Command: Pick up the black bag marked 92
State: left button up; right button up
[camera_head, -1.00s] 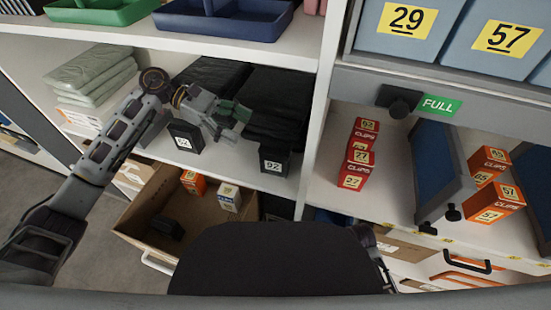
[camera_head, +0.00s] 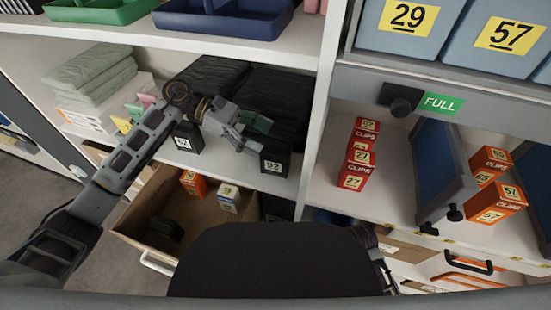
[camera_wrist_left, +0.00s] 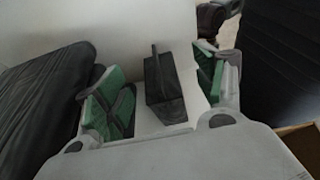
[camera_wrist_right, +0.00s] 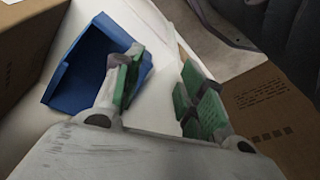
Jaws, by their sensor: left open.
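A small black bag (camera_head: 275,158) with a white 92 label stands at the shelf's front, right of centre. A second small black item (camera_head: 188,138) with a white label, hard to read, stands left of it. My left gripper (camera_head: 254,135) is open just above and left of the right-hand bag, apart from it as far as I can tell. In the left wrist view a black upright bag with a top tab (camera_wrist_left: 168,90) shows between the open green-padded fingers, with a gap on each side. My right gripper (camera_wrist_right: 163,90) is open and empty in the right wrist view.
Black wrapped stacks (camera_head: 215,76) lie behind the bags. A white divider (camera_head: 318,100) stands close right, and the upper shelf (camera_head: 250,52) overhangs. An open carton (camera_head: 195,215) sits below. The right wrist view shows a blue bin (camera_wrist_right: 85,65) and cardboard (camera_wrist_right: 265,105).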

aim_at(276, 143)
pick_arm(q)
jog(key=shift+d+f, duration=0.25)
jog(key=shift+d, duration=0.4)
jog(key=shift+b+x, duration=0.3)
jog(key=shift+x, duration=1.5)
jog(key=shift+w, duration=0.1)
pick_arm(e)
jog(key=shift+a+r, duration=0.1)
jog(key=shift+r, duration=0.35)
pick_arm(q)
jog(key=shift+c, duration=0.4)
jog(key=c, duration=1.4)
jog(key=shift+r, duration=0.1)
